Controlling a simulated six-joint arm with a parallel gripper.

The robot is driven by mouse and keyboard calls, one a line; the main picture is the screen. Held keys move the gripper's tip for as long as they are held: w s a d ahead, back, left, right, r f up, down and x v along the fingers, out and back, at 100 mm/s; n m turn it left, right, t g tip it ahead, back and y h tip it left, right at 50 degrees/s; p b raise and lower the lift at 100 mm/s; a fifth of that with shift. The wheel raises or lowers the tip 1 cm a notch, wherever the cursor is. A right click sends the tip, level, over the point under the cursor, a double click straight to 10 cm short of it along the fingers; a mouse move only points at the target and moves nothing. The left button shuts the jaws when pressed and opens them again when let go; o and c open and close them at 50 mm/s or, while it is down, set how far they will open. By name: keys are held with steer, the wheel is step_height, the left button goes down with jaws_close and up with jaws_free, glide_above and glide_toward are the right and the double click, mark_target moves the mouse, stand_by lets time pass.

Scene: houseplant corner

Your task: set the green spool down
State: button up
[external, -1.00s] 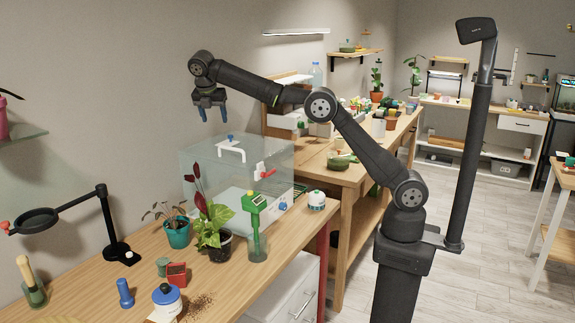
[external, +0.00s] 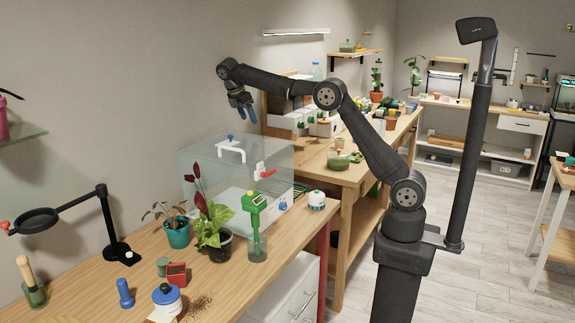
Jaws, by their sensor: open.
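A small green cylinder (external: 162,266), which looks like the green spool, stands on the wooden bench beside a small red box (external: 176,274). It is small in the picture, so its details are hard to make out.
Potted plants (external: 178,233), a green-topped tool in a glass (external: 257,230), a blue-lidded jar (external: 166,296) and a magnifier stand (external: 107,225) crowd the bench. Soil lies near the front edge.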

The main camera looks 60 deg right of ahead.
steer(key=d, duration=0.1)
steer(key=d+m, duration=0.1)
steer(key=s+d+f+m, duration=0.1)
steer(key=d, duration=0.1)
steer(key=shift+g, duration=0.3)
